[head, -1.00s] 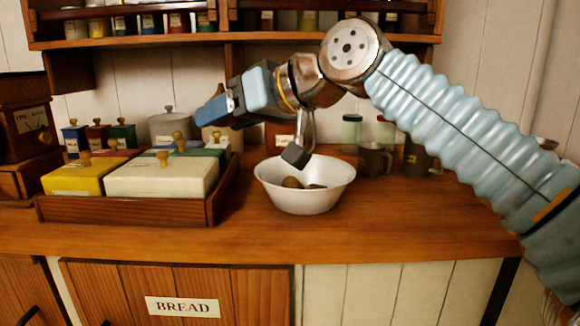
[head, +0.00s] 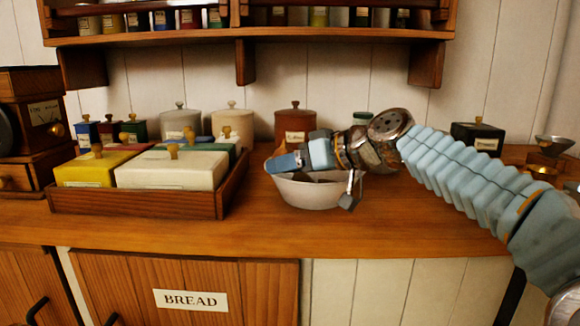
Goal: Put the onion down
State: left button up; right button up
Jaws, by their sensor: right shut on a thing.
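A white bowl (head: 318,196) stands upright on the wooden counter right of the spice tray. My right gripper (head: 310,172) is low over the bowl, with its wrist above the right part of the rim. One bluish part of it crosses the left rim, and a dark-tipped part hangs in front of the bowl's right side. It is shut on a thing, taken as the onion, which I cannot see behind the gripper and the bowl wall. The bowl's inside is mostly hidden. My left gripper is not in view.
The wooden tray (head: 136,204) of yellow and white boxes is close left of the bowl. Canisters, among them a brown one (head: 295,124), stand behind. A dark box (head: 478,137) and brass scales (head: 548,160) are at right. The counter's front strip (head: 240,232) is clear.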

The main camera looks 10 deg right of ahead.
jog(key=shift+f+b, duration=0.3)
jog(key=shift+b, duration=0.1)
jog(key=o, duration=1.1)
jog(key=shift+r, duration=0.1)
jog(key=shift+r+p, duration=0.3)
jog(key=shift+p, duration=0.1)
jog(key=v, duration=1.2)
jog(key=shift+b, duration=0.35)
